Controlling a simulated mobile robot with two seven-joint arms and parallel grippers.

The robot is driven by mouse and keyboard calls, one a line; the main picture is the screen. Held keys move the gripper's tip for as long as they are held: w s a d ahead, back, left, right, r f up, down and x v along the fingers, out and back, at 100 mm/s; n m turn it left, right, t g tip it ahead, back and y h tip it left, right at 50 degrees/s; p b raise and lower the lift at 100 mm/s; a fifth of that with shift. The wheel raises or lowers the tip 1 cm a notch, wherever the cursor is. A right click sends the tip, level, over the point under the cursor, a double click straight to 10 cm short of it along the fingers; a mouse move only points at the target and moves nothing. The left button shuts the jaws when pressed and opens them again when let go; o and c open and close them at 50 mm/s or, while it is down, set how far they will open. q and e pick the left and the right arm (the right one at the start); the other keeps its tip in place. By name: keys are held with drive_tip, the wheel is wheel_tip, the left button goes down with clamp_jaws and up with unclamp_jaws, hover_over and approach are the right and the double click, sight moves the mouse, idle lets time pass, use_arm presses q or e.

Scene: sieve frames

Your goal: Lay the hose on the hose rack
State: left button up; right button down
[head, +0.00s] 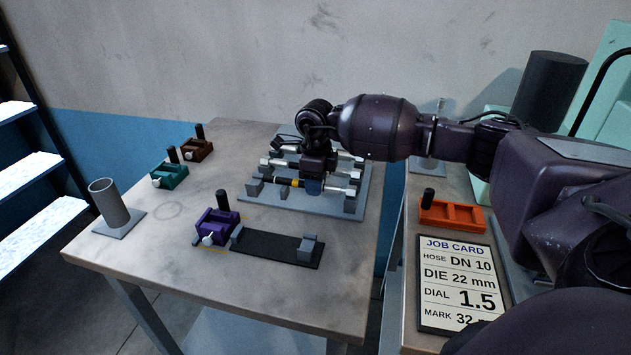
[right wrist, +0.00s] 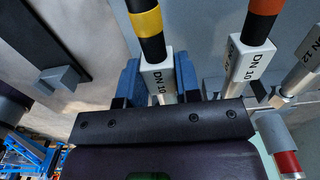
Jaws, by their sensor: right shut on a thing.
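The hose (head: 283,181), black with a yellow band and silver end fittings, is in my right gripper (head: 313,186). It lies low across the front of the grey hose rack (head: 290,204), close to the front posts; I cannot tell whether it rests on them. In the right wrist view the blue fingers of my right gripper (right wrist: 158,82) are shut on its fitting marked DN 10, and the yellow band (right wrist: 146,22) shows beyond them. Other hoses lie behind it on the rack, one with an orange band (right wrist: 262,10). My left gripper is not in view.
A black strip with grey blocks (head: 275,248) lies in front of the rack. Purple (head: 213,228), green (head: 168,175) and brown (head: 196,150) die blocks and a grey cup (head: 110,205) stand leftward. An orange tray (head: 452,214) and job card (head: 461,285) lie on the right bench.

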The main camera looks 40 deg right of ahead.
drive_tip(key=shift+f, duration=0.2)
drive_tip(key=c, duration=0.9)
unclamp_jaws()
drive_tip(key=shift+o, duration=0.8)
wheel_tip(320, 180, up, 9)
drive_tip(key=shift+r, duration=0.95)
